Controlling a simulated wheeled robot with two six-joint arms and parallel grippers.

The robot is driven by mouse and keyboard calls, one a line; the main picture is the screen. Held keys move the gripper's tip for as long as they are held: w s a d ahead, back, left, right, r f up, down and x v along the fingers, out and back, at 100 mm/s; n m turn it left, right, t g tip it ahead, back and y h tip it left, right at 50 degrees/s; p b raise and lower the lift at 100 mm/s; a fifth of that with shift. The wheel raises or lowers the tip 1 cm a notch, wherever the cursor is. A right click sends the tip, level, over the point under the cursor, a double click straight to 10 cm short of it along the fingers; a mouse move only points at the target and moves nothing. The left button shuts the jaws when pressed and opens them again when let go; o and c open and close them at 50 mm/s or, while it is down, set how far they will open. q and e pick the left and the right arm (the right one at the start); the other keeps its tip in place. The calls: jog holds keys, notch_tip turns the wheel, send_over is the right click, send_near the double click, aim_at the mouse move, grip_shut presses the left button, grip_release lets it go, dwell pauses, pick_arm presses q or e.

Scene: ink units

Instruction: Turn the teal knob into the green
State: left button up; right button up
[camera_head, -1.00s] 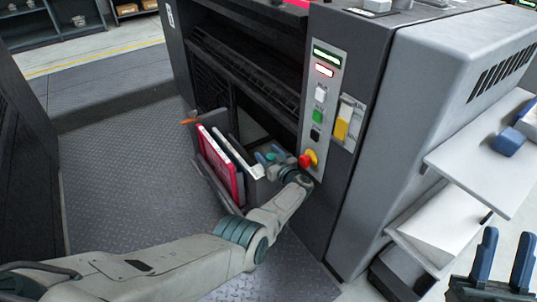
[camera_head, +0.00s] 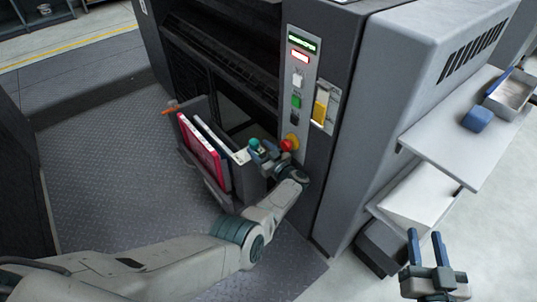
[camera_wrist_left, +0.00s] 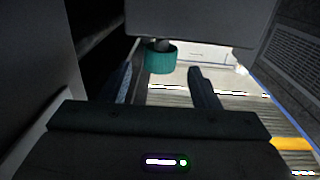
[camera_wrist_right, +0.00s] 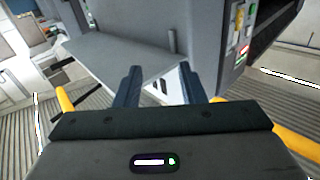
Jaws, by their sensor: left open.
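The teal knob (camera_head: 254,144) shows at the top of the grey box on the machine's front, just left of my left gripper. In the left wrist view the teal knob (camera_wrist_left: 160,58) hangs under a grey panel, ahead of the fingertips and within the gap between them. I cannot tell whether the fingers touch it. My left gripper (camera_head: 262,152) is open, and its fingers (camera_wrist_left: 162,72) stand apart. My right gripper (camera_head: 425,235) is open and empty, low at the right, away from the machine's front. No green zone by the knob can be made out.
A red knob on a yellow base (camera_head: 290,143) sits right beside my left gripper. Above it, a panel (camera_head: 300,75) carries a green button. Red and white folders (camera_head: 203,150) stand in the box. White shelves (camera_head: 460,130) jut out at right, near my right gripper.

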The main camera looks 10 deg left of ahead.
pick_arm(q)
jog(key=p+v, duration=0.1)
jog(key=v, duration=0.3)
jog(key=shift+s+d, duration=0.2)
pick_arm(e)
jog(key=s+f+g, duration=0.4)
jog(key=f+g, duration=0.1)
jog(key=f, duration=0.3)
jog(key=shift+a, duration=0.45)
jog(key=shift+s, duration=0.1)
